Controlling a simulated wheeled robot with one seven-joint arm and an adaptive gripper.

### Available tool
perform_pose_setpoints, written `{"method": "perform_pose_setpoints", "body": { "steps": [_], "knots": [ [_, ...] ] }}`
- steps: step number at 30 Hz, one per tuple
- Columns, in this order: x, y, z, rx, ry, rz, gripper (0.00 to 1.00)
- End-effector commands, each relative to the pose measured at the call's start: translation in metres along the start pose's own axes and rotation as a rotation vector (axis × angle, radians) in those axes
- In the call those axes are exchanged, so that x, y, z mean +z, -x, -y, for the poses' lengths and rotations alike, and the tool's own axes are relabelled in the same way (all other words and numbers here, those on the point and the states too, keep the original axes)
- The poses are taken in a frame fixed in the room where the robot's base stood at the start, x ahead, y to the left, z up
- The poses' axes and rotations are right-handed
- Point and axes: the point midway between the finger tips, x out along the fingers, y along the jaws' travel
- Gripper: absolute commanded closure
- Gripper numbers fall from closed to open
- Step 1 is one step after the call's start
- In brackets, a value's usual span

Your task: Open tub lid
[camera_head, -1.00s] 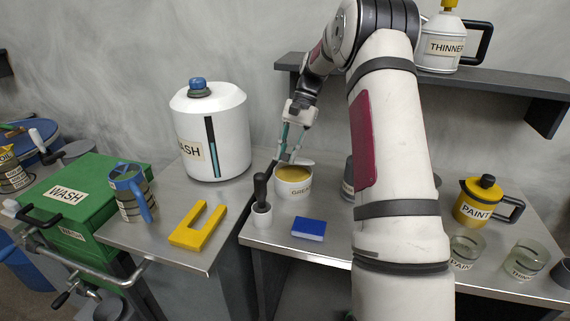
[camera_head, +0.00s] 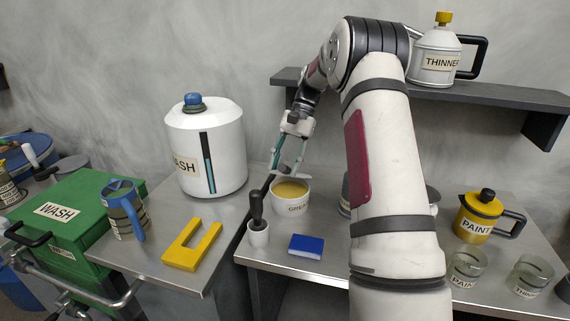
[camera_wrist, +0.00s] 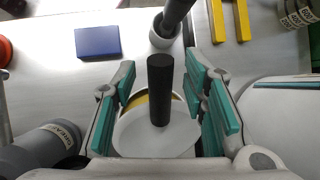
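The white tub (camera_head: 290,206), labelled GREASE, stands upright on the steel bench with yellow grease showing inside. In the wrist view, the tub's white disc lid (camera_wrist: 142,138) with a dark cylindrical knob (camera_wrist: 160,90) is off-centre, and a yellow crescent shows past its edge. My gripper (camera_head: 288,166) is just above the tub's far rim. In the wrist view, its teal-padded fingers (camera_wrist: 162,82) stand apart on either side of the knob, with gaps visible on both sides. Whether the lid rests on the rim is hard to tell.
A brush in a white cup (camera_head: 258,236) and a blue block (camera_head: 305,246) stand in front of the tub. A yellow U-shaped piece (camera_head: 192,247) lies left, near the white WASH tank (camera_head: 212,150). A dark GREASE container (camera_wrist: 45,148) is close to my gripper.

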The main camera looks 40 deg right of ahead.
Motion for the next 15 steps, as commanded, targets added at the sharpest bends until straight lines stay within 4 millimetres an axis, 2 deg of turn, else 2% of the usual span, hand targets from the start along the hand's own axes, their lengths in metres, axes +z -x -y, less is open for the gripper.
{"method": "perform_pose_setpoints", "body": {
  "steps": [5,8,15],
  "knots": [
    [0.0,0.003,0.0,-0.001,0.001,-0.001,0.6],
    [-0.001,0.011,0.001,-0.002,0.001,-0.004,0.6],
    [-0.002,0.051,0.001,-0.002,0.002,-0.005,0.6]
  ]
}}
